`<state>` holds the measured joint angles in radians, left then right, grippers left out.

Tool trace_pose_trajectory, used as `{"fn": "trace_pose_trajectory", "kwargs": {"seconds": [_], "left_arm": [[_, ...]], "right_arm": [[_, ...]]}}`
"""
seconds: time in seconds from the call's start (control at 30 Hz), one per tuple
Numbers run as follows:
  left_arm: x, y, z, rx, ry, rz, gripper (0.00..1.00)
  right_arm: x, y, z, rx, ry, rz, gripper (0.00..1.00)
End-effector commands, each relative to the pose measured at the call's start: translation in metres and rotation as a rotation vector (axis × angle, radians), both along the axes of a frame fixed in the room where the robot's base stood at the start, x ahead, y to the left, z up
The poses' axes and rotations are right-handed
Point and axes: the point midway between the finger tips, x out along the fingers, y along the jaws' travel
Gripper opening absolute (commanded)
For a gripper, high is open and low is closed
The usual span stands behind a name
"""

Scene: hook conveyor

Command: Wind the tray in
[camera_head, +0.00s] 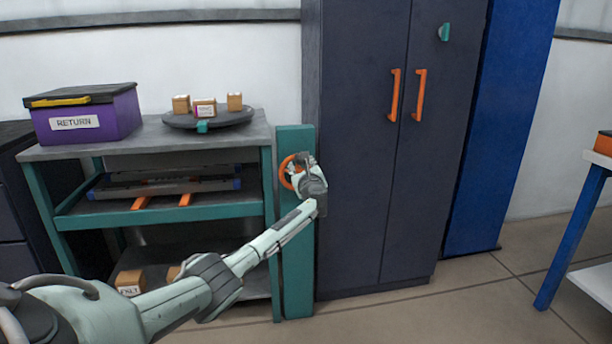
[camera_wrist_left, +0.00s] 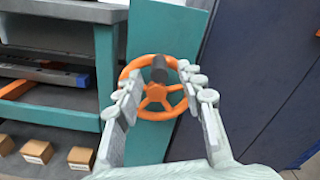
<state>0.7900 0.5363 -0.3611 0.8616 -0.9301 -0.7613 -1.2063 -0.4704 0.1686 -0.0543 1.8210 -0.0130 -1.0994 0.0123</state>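An orange handwheel (camera_wrist_left: 155,112) with a dark grey knob (camera_wrist_left: 160,68) is mounted on a teal post (camera_head: 296,250). In the head view the handwheel (camera_head: 287,172) is partly hidden by my left gripper (camera_head: 302,172). In the left wrist view my left gripper (camera_wrist_left: 162,90) is open, its fingers to either side of the wheel's upper part and the knob between them; I cannot tell if they touch. A flat grey tray-like piece (camera_head: 165,187) lies on the middle shelf, with two orange bars below its front. My right gripper is not in view.
A teal shelf unit (camera_head: 165,208) stands left of the post. On top are a purple box (camera_head: 90,117) marked RETURN and a round dark plate (camera_head: 228,118) with small boxes. A dark cabinet (camera_head: 355,220) stands close on the right.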

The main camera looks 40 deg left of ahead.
Motion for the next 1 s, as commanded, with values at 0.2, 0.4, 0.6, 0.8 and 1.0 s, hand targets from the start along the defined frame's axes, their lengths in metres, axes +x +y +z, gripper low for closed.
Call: {"fn": "trace_pose_trajectory", "kwargs": {"seconds": [0.2, 0.4, 0.6, 0.8, 1.0], "left_arm": [[-0.027, -0.033, -0.001, -0.002, 0.0, -0.005, 0.39], [-0.048, -0.057, -0.001, -0.001, 0.0, -0.003, 0.39], [-0.057, -0.068, 0.0, -0.002, 0.0, -0.002, 0.39], [-0.057, -0.069, 0.0, -0.002, -0.001, -0.001, 0.39], [-0.057, -0.068, 0.0, -0.001, 0.0, -0.001, 0.39]], "right_arm": [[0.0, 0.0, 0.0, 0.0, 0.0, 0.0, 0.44], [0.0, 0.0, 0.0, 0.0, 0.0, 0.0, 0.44], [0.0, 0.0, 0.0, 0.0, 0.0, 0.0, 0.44], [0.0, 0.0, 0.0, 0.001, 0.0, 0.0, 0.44], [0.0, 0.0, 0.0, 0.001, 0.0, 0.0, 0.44]]}}
